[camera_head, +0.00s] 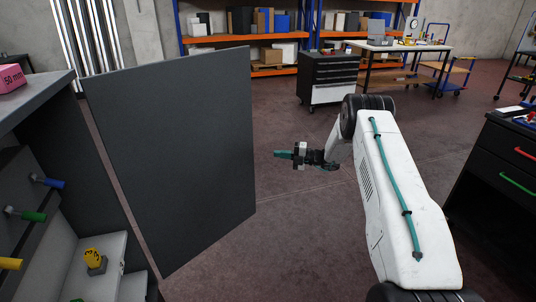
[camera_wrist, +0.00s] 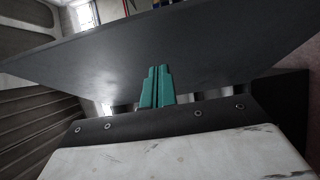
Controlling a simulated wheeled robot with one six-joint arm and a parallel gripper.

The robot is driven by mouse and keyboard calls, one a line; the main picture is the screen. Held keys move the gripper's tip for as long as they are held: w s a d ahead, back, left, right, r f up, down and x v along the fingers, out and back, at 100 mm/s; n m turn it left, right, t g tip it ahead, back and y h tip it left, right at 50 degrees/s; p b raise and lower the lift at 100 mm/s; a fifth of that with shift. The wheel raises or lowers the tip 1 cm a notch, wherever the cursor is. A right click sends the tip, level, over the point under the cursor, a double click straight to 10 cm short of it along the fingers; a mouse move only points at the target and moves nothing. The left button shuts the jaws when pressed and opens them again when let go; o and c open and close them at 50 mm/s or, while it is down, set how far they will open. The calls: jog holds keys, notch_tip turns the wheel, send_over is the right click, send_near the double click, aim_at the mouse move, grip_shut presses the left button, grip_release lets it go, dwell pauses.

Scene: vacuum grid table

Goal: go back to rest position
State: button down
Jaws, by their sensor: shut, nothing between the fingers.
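My gripper (camera_head: 283,154) has teal fingers and is at the end of my white arm, right of a dark grey panel in the head view. The fingers point left toward the panel (camera_head: 180,150), with floor visible between them and its right edge. In the wrist view the two teal fingers (camera_wrist: 158,85) are together, shut and empty. The panel (camera_wrist: 200,40) fills the upper part of that view beyond the fingertips.
A grey cabinet (camera_head: 35,100) with coloured handles stands at the left, a pink block (camera_head: 11,78) on top. A black drawer cabinet (camera_head: 505,165) stands at the right. Shelves (camera_head: 270,70), a dark drawer trolley (camera_head: 327,77) and a workbench (camera_head: 400,48) are behind. Open floor (camera_head: 300,220) surrounds my gripper.

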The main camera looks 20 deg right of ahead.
jog(key=shift+w+v, duration=0.25)
jog(key=shift+v, duration=2.1)
